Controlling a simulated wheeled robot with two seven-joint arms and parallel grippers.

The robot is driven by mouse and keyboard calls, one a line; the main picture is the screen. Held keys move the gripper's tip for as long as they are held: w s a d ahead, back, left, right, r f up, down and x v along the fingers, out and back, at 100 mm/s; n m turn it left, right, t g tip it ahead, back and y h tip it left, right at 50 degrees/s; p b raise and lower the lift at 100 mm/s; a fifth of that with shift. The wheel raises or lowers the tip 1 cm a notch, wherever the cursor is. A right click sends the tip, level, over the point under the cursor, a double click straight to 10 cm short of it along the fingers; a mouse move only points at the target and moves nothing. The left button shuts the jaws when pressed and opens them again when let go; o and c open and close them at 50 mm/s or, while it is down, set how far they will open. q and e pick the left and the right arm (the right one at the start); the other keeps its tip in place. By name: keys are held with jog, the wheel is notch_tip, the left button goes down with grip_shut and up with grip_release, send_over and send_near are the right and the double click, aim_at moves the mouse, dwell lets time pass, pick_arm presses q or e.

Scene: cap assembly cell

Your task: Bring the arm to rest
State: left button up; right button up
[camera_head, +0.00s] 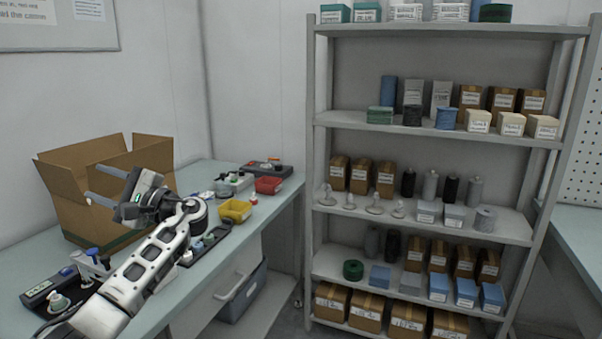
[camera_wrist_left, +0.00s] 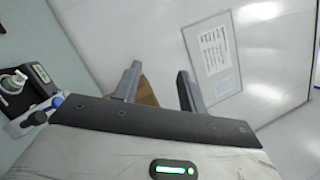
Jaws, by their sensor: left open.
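My left gripper (camera_head: 99,186) is raised above the workbench, in front of the open cardboard box. Its two fingers point left and stand apart with nothing between them. In the left wrist view the gripper (camera_wrist_left: 159,84) also shows open and empty, with the wall behind it and a bit of brown cardboard between the fingers. My left arm (camera_head: 145,268) reaches in from the lower left. My right gripper is in neither view.
The open cardboard box (camera_head: 92,226) stands on the workbench (camera_head: 170,304). A yellow bin (camera_head: 235,211) and a red bin (camera_head: 268,185) sit further back. A black fixture (camera_head: 50,291) lies at the front left. A stocked shelf rack (camera_head: 425,129) stands to the right.

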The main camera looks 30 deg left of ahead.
pick_arm(q)
jog(key=w+f+m+t+h, duration=0.2)
jog(key=w+f+t+h, duration=0.1)
jog(key=w+t, duration=0.5)
jog(key=w+f+m+t+h, duration=0.2)
jog(key=w+f+t, duration=0.2)
jog(key=w+t, duration=0.4)
jog(key=w+d+n+t+h, duration=0.1)
jog(key=w+d+t+h, duration=0.35)
jog(key=d, duration=0.25)
jog(key=w+d+n+t+h, duration=0.1)
jog(key=w+d+t+h, duration=0.3)
jog(key=d+h, duration=0.2)
jog(key=s+d+f+g+h, duration=0.2)
jog(key=s+d+f, duration=0.4)
jog(key=d+f, duration=0.45)
jog(key=s+d+f+g+h, duration=0.25)
jog(key=s+d+f, duration=0.4)
jog(key=f, duration=0.65)
jog(key=s+d+f+n+g+h, duration=0.1)
jog(key=s+d+f, duration=0.4)
jog(key=s+d, duration=0.3)
jog(key=s+d+f+n+g+h, duration=0.1)
jog(key=s+d+f, duration=0.4)
jog(key=s, duration=1)
jog(key=d+g, duration=0.1)
jog(key=d, duration=0.2)
jog(key=shift+f+h, duration=0.2)
jog(key=shift+h, duration=0.1)
jog(key=shift+c, duration=0.5)
